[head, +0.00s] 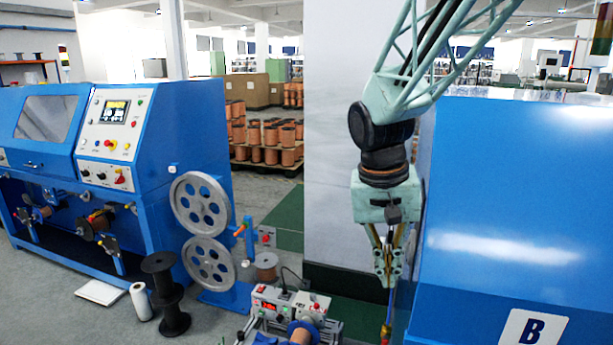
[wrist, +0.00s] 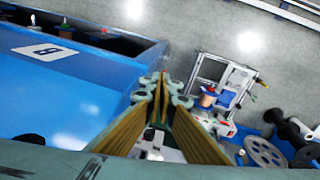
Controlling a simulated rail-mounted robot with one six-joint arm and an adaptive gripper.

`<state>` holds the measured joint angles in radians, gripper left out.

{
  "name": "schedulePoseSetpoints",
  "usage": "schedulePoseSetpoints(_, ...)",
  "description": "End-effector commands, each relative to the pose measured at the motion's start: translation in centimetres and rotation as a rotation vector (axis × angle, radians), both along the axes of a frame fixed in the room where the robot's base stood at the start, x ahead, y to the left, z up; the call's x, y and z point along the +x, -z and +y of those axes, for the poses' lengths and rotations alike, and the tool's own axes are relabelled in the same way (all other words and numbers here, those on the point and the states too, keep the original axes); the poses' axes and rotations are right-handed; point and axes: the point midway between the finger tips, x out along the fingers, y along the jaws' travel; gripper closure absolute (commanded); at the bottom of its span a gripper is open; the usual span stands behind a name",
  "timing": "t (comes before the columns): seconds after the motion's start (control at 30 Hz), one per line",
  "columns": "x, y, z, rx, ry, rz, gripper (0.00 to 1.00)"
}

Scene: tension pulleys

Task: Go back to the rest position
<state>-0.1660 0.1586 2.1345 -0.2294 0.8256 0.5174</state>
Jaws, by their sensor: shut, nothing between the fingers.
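My gripper (head: 389,279) hangs from the mint-green lattice arm in the head view, pointing down beside the blue machine marked B (head: 520,210). Its fingers are shut with nothing between them. In the wrist view my gripper (wrist: 161,88) shows its two fingers meeting at the tips, above the gap between the blue machine (wrist: 75,100) on the left and the floor equipment on the right. In the head view a thin blue and brass rod-like part (head: 386,325) shows just below the fingertips; I cannot tell whether it touches them.
Two grey pulleys (head: 207,235) stand one above the other at the left machine (head: 150,130). A small winding unit (head: 290,305) sits low in the middle. Copper spools (head: 265,140) fill a pallet behind.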

Motion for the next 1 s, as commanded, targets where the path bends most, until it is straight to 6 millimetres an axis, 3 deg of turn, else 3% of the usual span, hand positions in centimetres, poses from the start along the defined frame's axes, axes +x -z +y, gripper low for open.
schedulePoseSetpoints(0.4, -5.4, -4.5, -1.5, 0.032, -0.035, -0.045, 1.0)
schedulePoseSetpoints(1.0, -13.7, -8.8, -3.0, 0.069, -0.089, -0.111, 1.0)
